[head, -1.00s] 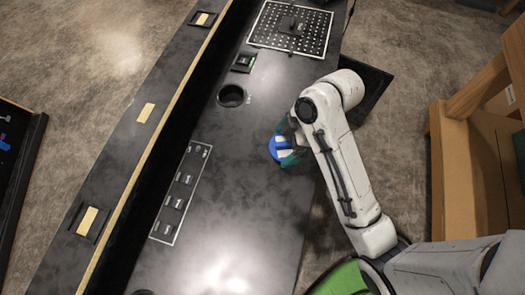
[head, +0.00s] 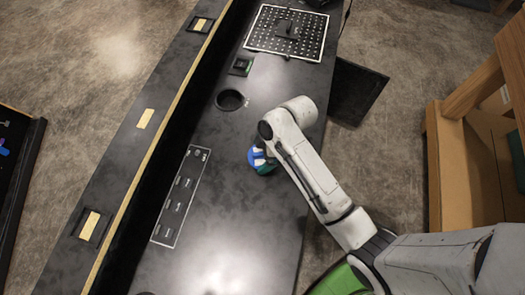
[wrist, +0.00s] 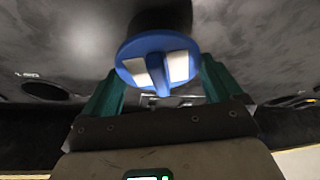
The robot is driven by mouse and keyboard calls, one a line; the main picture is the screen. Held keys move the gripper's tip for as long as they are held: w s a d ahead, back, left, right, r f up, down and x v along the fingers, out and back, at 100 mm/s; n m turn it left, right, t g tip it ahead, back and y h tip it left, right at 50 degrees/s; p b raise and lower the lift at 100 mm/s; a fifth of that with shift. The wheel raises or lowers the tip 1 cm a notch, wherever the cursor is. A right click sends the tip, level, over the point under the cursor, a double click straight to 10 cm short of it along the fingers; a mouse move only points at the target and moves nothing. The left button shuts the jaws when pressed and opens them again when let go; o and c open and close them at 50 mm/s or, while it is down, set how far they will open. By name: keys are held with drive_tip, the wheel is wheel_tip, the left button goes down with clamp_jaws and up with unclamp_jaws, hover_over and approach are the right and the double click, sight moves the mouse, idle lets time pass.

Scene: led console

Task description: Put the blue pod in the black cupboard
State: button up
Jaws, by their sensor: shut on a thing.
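The blue pod (head: 257,157), round with white patches, is over the middle of the dark console top. In the wrist view the blue pod (wrist: 140,47) sits between the green fingers, its blue ridge towards the palm. My gripper (wrist: 160,80) is shut on it. In the head view my gripper (head: 264,166) is mostly hidden under the arm. I cannot tell how high the pod is above the console. A black panel (head: 357,90), which looks like an open cupboard door, sticks out from the console's right edge. The cupboard's inside is hidden.
The console top (head: 225,225) has a round hole (head: 230,100), a small switch (head: 241,66), a strip of several switches (head: 180,195) and a perforated plate (head: 287,31) at the far end. A wooden bench (head: 455,150) stands to the right, with open floor between.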

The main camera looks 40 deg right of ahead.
drive_tip(key=shift+f, duration=0.1)
drive_tip(key=o, duration=0.8)
drive_tip(key=v, duration=1.2)
drive_tip(key=s+f+m+h, duration=0.1)
drive_tip(key=s+m, duration=0.3)
drive_tip(key=s, duration=0.1)
drive_tip(key=s+d+f+m+h, duration=0.1)
drive_tip(key=s+f+m, duration=0.1)
drive_tip(key=s+m, duration=0.2)
drive_tip(key=s+f+m+g+h, duration=0.1)
drive_tip(key=s+f+m+h, duration=0.1)
drive_tip(key=s+m, duration=0.2)
drive_tip(key=shift+s+d, duration=0.15)
drive_tip(key=shift+s, duration=0.7)
drive_tip(key=shift+s+d, duration=0.1)
drive_tip(key=shift+s, duration=0.75)
